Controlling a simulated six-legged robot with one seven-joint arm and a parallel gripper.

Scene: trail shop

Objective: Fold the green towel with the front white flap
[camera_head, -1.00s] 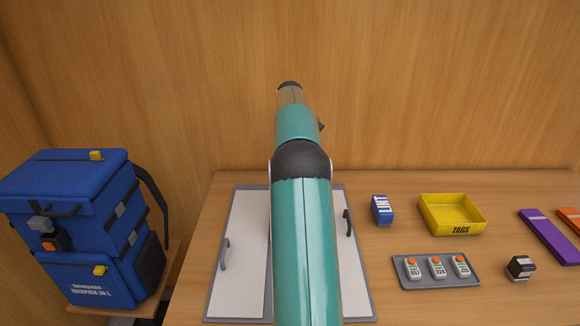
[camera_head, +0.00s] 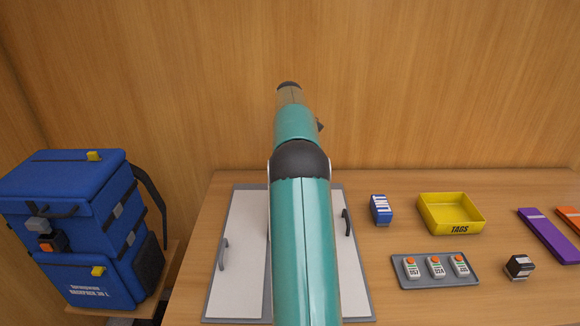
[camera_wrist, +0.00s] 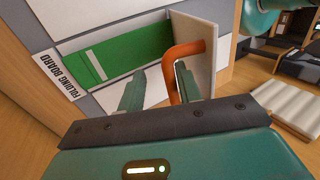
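The green towel (camera_wrist: 137,52) lies flat on the folding board in the wrist view. The board's labelled edge (camera_wrist: 56,77) is at left. A white flap (camera_wrist: 204,52) with an orange handle (camera_wrist: 172,75) stands raised at the towel's right end. My gripper (camera_wrist: 160,82) is open at the handle; its fingers are apart, with the handle's near bar between them, close to the right finger. I cannot tell if they touch. In the head view the folding board (camera_head: 240,255) shows two white side panels with grey handles; my arm hides its middle, the towel and my gripper.
A blue backpack (camera_head: 85,225) stands left of the table. A wooden wall rises behind.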

